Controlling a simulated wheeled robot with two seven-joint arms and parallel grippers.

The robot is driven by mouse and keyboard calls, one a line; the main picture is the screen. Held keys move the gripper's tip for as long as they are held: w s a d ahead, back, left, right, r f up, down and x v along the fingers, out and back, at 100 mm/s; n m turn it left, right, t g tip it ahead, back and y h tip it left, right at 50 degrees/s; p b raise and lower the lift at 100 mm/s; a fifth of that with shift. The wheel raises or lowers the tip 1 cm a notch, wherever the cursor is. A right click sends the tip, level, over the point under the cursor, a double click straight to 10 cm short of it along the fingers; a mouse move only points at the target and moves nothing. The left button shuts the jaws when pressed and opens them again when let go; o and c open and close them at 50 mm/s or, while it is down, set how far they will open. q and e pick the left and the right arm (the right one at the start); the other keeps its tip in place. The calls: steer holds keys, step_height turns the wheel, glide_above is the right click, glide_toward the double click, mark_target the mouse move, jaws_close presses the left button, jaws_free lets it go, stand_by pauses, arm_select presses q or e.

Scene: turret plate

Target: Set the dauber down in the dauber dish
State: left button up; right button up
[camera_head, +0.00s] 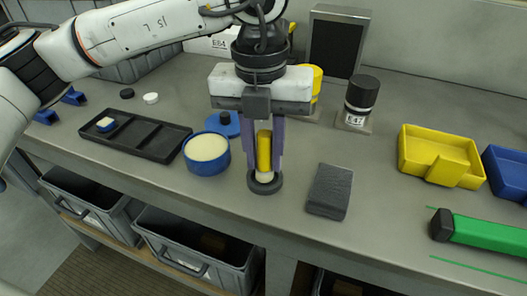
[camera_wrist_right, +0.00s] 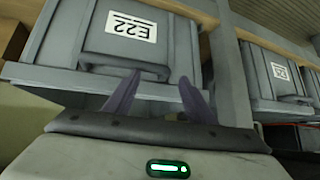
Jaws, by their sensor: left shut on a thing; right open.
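The dauber (camera_head: 264,150) has a yellow handle and a pale round lower end, and it stands about upright. My left gripper (camera_head: 264,157) points down and is shut on its handle. The dauber's pale end is within the outline of a small dark round dish (camera_head: 251,184), which looks like the dauber dish. I cannot tell whether it touches the dish's floor. My right gripper (camera_wrist_right: 159,80) shows only in the right wrist view. It is open and empty, facing grey bins below the bench.
An open blue tub (camera_head: 206,168) with cream contents stands just left of the dish. A dark grey block (camera_head: 330,190) lies to its right. A black compartment tray (camera_head: 137,136), yellow bin (camera_head: 420,148) and green-bodied tool (camera_head: 485,233) are farther out. Bench room is clear right of the block.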

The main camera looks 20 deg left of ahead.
mark_target(263, 133)
arm_select(q)
steer(key=shift+f+b, duration=0.45)
steer(key=shift+b, duration=0.05)
stand_by(0.8)
steer(key=o, duration=1.2)
steer(key=shift+c, duration=0.2)
steer(key=shift+r, duration=0.15)
step_height(263, 133, up, 8)
steer(key=p, duration=0.5)
steer(key=shift+s+a, duration=0.1)
